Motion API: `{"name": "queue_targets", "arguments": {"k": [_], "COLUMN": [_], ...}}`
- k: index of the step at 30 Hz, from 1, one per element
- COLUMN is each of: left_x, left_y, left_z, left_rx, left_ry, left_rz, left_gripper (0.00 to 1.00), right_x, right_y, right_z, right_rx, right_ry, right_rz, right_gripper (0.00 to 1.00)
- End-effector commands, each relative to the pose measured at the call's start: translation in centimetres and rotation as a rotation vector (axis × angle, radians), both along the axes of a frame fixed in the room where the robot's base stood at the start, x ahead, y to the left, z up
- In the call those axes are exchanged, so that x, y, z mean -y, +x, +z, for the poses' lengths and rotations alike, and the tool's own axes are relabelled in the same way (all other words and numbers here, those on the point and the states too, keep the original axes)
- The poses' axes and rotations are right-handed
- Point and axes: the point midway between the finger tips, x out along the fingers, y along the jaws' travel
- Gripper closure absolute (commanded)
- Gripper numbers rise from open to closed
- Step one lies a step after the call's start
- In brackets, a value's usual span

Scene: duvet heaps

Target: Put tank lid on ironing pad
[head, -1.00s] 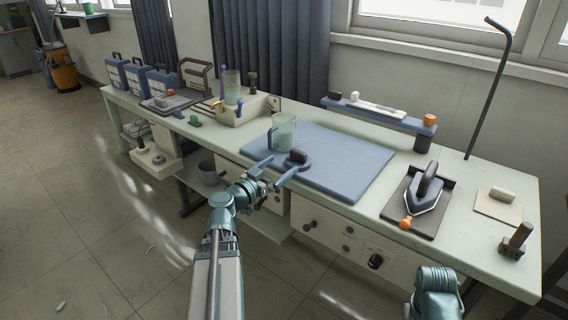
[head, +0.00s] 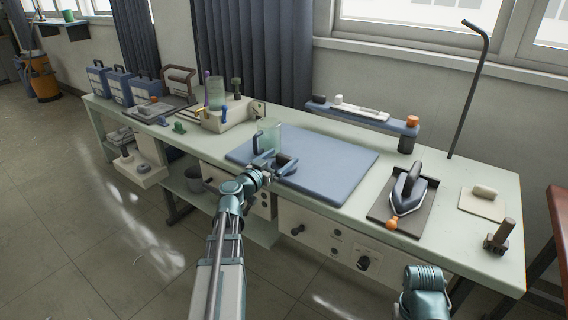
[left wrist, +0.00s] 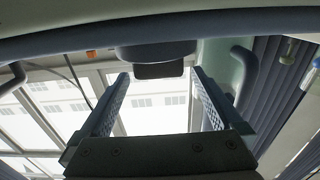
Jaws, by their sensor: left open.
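The tank lid, a dark blue-grey disc with a black knob (head: 282,158), lies on the blue ironing pad (head: 330,165), near its left front edge. My left gripper (head: 275,162) is open at the lid, its two fingers on either side of the knob. The left wrist view appears upside down: the lid's disc (left wrist: 155,52) is at the top, with the knob (left wrist: 158,70) between the open fingers. I cannot tell whether they touch it. My right gripper is out of view; only part of my right arm shows at the bottom.
A clear jug (head: 272,136) with a blue handle stands on the pad just behind the lid. An iron (head: 408,190) sits on a dark tray at right. A raised blue shelf (head: 365,117) runs behind the pad. The pad's right part is free.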

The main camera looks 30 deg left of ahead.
Motion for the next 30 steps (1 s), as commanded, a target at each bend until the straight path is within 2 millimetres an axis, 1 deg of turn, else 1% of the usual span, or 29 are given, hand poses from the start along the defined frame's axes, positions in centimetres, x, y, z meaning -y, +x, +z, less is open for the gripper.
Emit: {"name": "queue_targets", "arguments": {"k": [5,8,11,15,18,25,29,30], "left_x": [0.0,0.1,0.2,0.3,0.4,0.5,0.5,0.5], "left_y": [0.2,0.8,2.1,4.2,5.2,5.2,5.2,5.2], "left_z": [0.0,-0.1,-0.2,-0.3,-0.3,-0.3,-0.3,-0.3], "left_rx": [0.0,0.0,0.0,0.0,0.0,0.0,0.0,0.0], "left_ry": [0.0,0.0,0.0,0.0,0.0,0.0,0.0,0.0], "left_rz": [0.0,-0.001,-0.003,-0.003,-0.002,0.0,0.0,0.0], "left_gripper": [0.0,0.0,0.0,0.0,0.0,0.0,0.23,0.31], "right_x": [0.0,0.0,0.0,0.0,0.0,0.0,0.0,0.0], "right_y": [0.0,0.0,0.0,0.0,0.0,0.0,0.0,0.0], "right_z": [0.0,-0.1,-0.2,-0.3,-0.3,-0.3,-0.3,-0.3], "right_rx": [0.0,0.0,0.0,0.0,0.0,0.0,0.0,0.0], "right_ry": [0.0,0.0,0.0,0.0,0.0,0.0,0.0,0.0], "right_rz": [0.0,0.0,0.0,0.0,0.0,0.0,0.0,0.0], "right_gripper": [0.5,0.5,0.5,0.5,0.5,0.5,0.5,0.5]}}
